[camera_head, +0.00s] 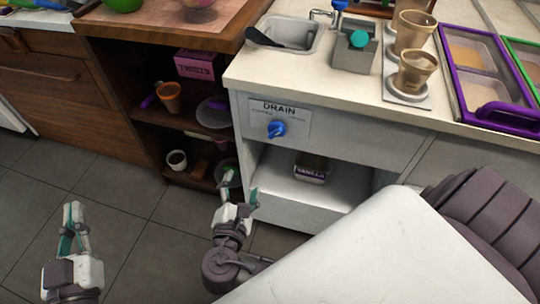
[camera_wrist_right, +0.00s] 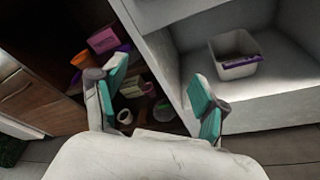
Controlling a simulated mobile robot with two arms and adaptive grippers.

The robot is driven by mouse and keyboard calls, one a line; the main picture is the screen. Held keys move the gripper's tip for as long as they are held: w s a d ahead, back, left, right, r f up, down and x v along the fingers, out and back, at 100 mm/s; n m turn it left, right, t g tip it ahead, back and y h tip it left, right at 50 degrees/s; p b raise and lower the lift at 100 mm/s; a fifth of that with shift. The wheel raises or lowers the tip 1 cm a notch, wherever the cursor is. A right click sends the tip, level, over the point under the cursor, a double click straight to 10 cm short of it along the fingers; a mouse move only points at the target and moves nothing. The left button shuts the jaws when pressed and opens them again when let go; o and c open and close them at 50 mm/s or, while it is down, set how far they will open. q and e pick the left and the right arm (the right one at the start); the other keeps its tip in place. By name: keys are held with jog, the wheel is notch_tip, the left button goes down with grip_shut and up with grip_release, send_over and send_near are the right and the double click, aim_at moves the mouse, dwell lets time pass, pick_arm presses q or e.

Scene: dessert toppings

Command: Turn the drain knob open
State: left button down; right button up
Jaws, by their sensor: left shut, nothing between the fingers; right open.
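The blue drain knob (camera_head: 276,129) sits on a white panel under the word DRAIN, on the counter front below the sink, in the head view. Its pointer seems tilted, but the small labels are unreadable. My right gripper (camera_head: 239,190) is open and empty, below and left of the knob and apart from it. In the right wrist view my right gripper (camera_wrist_right: 160,95) has its teal fingertips spread, with nothing between them; the knob is not in that view. My left gripper (camera_head: 74,215) is shut and empty over the floor at the lower left.
A sink (camera_head: 290,34) is above the knob. A vanilla tub (camera_head: 312,168) stands on the open shelf below it; it also shows in the wrist view (camera_wrist_right: 236,53). A wooden shelf holds an orange cup (camera_head: 169,97) and a pink box (camera_head: 199,65). Floor at left is clear.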

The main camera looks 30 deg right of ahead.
jog(key=s+d+f+m+g+y+p, duration=0.1)
jog(key=s+f+g+y+p, duration=0.2)
jog(key=f, duration=0.8)
jog(key=s+d+f+m+g+y+p, duration=0.2)
jog(key=s+f+p, duration=0.3)
jog(key=f, duration=0.7)
jog(key=shift+f+g+y, duration=0.2)
jog(key=shift+g+y, duration=0.4)
jog(key=shift+g, duration=0.2)
jog(key=shift+w, duration=0.1)
jog(key=shift+c, duration=0.2)
